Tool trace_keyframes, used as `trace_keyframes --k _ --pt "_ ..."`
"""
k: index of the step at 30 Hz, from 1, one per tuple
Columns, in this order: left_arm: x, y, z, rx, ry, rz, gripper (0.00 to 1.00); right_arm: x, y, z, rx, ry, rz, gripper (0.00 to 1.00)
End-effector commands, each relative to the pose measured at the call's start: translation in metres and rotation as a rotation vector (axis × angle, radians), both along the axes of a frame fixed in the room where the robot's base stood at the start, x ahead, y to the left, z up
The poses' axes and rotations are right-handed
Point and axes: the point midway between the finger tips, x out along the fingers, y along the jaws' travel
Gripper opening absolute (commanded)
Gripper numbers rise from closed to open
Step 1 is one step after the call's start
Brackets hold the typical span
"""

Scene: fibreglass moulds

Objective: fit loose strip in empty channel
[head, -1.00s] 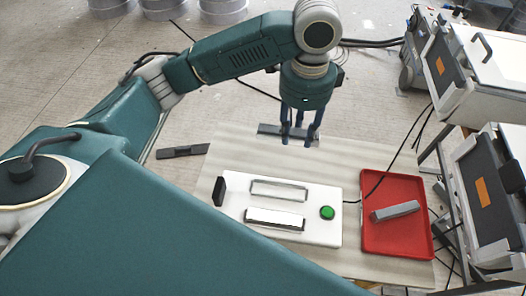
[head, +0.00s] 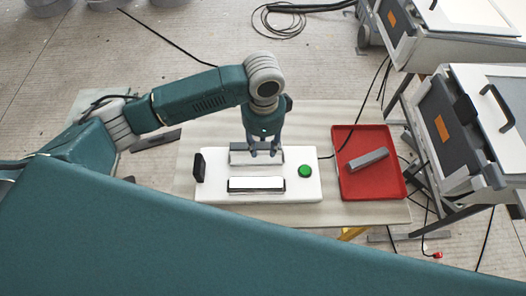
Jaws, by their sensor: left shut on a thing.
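My left gripper (head: 264,152) points down over the back of the white fixture (head: 213,180), shut on a grey strip (head: 238,147). The strip lies lengthwise along the back channel, at or just above it. I cannot tell whether it is seated; the fingers hide its middle. The front channel holds a bright, white-looking strip (head: 256,184) with dark ends. A green button (head: 305,171) is on the fixture's right end and a black block (head: 199,167) at its left end. My right gripper is not in view.
A red tray (head: 386,188) with a grey bar (head: 367,159) in it lies right of the fixture on the pale table (head: 320,112). A dark flat piece (head: 156,139) lies at the left. Grey machines (head: 470,120) stand at the right, with cables nearby.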

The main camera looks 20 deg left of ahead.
Motion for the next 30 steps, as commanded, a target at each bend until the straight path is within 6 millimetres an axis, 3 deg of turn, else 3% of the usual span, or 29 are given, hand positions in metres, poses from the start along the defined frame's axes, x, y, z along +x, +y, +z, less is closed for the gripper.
trace_keyframes --k 3,9,21,22,24,30 --pt "-0.001 0.000 -0.014 0.001 0.003 0.000 0.06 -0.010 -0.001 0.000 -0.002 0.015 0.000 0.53" --pt "-0.001 0.000 -0.041 0.000 0.002 -0.001 0.06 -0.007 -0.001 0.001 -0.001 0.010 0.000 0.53" --pt "0.000 -0.001 -0.046 -0.001 0.000 -0.001 0.06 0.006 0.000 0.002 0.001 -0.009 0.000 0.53" --pt "0.000 0.000 -0.046 -0.001 0.000 -0.001 0.36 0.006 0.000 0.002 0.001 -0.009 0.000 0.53" --pt "0.000 0.000 -0.046 -0.001 0.000 -0.001 0.50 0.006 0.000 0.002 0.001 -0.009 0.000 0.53" --pt "0.000 0.000 -0.046 -0.001 0.000 -0.001 0.53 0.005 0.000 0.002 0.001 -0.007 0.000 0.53"
